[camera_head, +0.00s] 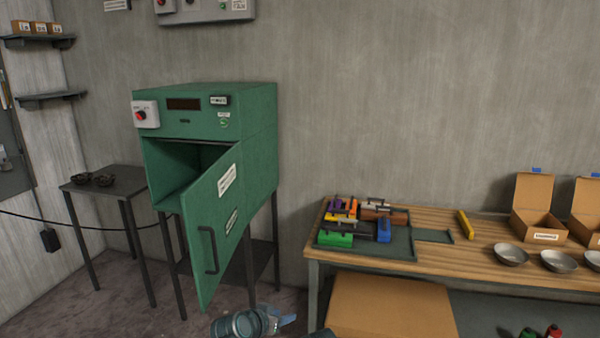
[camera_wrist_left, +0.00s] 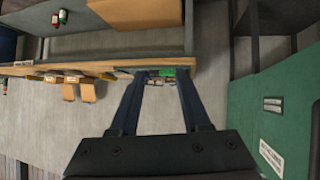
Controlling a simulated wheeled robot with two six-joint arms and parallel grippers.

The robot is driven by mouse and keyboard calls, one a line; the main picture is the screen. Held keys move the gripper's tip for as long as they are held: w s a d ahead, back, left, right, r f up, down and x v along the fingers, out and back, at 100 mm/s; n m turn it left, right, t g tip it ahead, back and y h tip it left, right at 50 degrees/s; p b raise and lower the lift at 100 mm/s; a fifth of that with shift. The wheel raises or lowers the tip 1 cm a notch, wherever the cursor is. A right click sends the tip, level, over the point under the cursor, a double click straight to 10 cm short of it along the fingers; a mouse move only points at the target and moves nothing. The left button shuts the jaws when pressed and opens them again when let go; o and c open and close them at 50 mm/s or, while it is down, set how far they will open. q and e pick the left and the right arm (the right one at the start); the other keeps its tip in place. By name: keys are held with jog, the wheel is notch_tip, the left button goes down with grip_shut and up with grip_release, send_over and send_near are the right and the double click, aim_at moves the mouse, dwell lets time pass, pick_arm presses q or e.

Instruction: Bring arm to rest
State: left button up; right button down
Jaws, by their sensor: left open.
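My left gripper (camera_head: 284,321) is at the bottom of the head view, low in front of the green cabinet and left of the workbench. In the left wrist view its two dark fingers (camera_wrist_left: 161,78) are apart with nothing between them. The wrist picture looks upside down, with the bench's wooden edge beyond the fingertips and the green door (camera_wrist_left: 276,120) to the right. My right gripper does not show.
A green cabinet (camera_head: 260,110) stands with its door (camera_head: 217,225) swung open, close to my left arm. The wooden workbench (camera_head: 450,262) holds a tool tray, bowls (camera_head: 511,255) and cardboard boxes (camera_head: 536,205). A small table (camera_head: 125,183) with dark bowls stands left.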

pick_arm(q)
jog(key=s+a+f+n+g+y, duration=0.2)
jog(key=s+a+f+g+y, duration=0.1)
jog(key=s+a+f+g, duration=0.3)
jog(key=s+a+f+n+g+y, duration=0.25)
jog(key=s+a, duration=0.25)
jog(key=s, duration=0.4)
jog(key=s+d+r+m+p, duration=0.1)
jog(key=s+d+m, duration=0.1)
jog(key=d, duration=0.3)
jog(key=s+d+r+m+g+y+p, duration=0.1)
jog(key=s+d+m, duration=0.1)
jog(key=d, duration=0.3)
jog(key=shift+s+p, duration=0.35)
jog(key=shift+s, duration=0.3)
